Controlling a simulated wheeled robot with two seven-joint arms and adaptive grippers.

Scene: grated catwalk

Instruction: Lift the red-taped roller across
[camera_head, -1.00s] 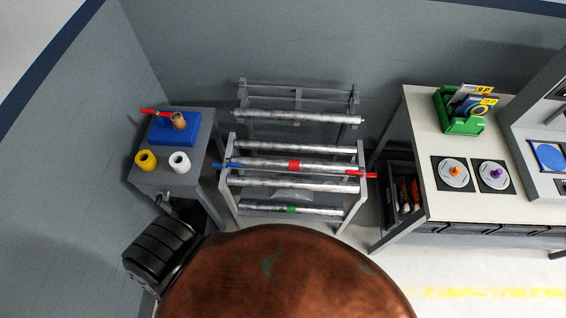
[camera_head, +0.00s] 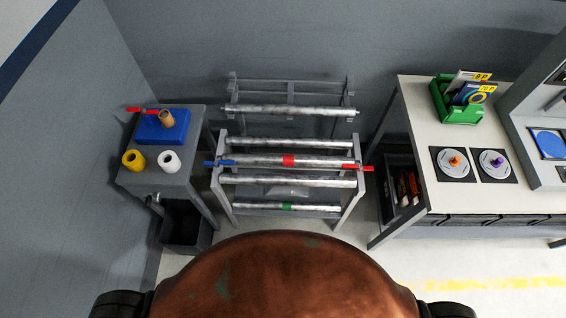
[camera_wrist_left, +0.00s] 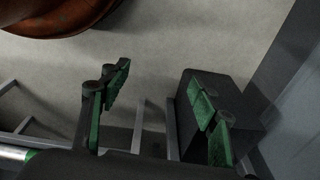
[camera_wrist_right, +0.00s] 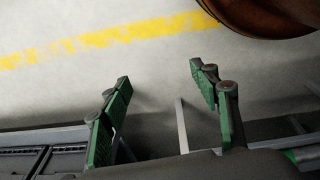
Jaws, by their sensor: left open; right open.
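The red-taped roller (camera_head: 260,160) is a silver bar with a red band in its middle. It lies across the grey rack (camera_head: 361,184), with a blue handle (camera_head: 219,163) at its left end and a red handle (camera_head: 358,167) at its right end. A green-taped roller (camera_head: 258,206) lies lower on the rack. My left gripper (camera_wrist_left: 160,115) is open and empty in the left wrist view, above the floor with a dark bin behind it. My right gripper (camera_wrist_right: 163,105) is open and empty in the right wrist view. Neither gripper's fingers show in the head view.
Behind the rack, an upper stand (camera_head: 350,90) carries another silver roller (camera_head: 290,111). A side table (camera_head: 145,184) with tape rolls stands left, a dark bin (camera_head: 185,228) below it. A workbench (camera_head: 410,112) with a green box (camera_head: 458,103) stands right. Floor in front is clear.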

